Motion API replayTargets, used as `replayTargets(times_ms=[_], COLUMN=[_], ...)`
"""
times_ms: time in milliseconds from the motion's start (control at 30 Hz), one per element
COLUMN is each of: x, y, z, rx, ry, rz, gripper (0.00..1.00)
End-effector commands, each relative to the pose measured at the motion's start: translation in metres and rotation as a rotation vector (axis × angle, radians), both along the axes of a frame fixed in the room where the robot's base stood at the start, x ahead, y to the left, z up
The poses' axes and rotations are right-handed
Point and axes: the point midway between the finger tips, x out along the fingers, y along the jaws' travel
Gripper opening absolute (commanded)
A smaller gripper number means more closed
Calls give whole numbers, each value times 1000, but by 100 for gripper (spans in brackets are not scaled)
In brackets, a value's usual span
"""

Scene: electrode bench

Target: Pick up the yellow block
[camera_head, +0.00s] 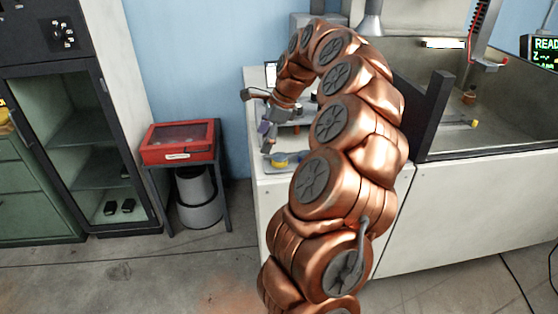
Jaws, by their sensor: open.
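A small yellow thing (280,161), which looks like the yellow block, sits near the left front corner of the white bench (262,93), beside or on a blue-grey piece; I cannot tell which. Another small yellow piece (474,124) lies on the grey work surface at the right. My copper arm arches over the bench. My gripper (267,148) points down at the bench's left edge, just above and left of the nearer yellow thing. It is open, and I see nothing between its fingers. The fingertips are small and hard to make out. My arm hides much of the bench.
A red case (178,142) lies on a dark stand left of the bench, with a grey bin (199,197) below. A dark post (432,115) rises right of my arm. A dark glass-front cabinet (82,145) stands left.

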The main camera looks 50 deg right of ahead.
Motion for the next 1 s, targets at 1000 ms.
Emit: replayTargets(times_ms=[1000], x=[-6], y=[-71], z=[-73], rx=[83], ry=[58], rz=[-390], gripper=[81])
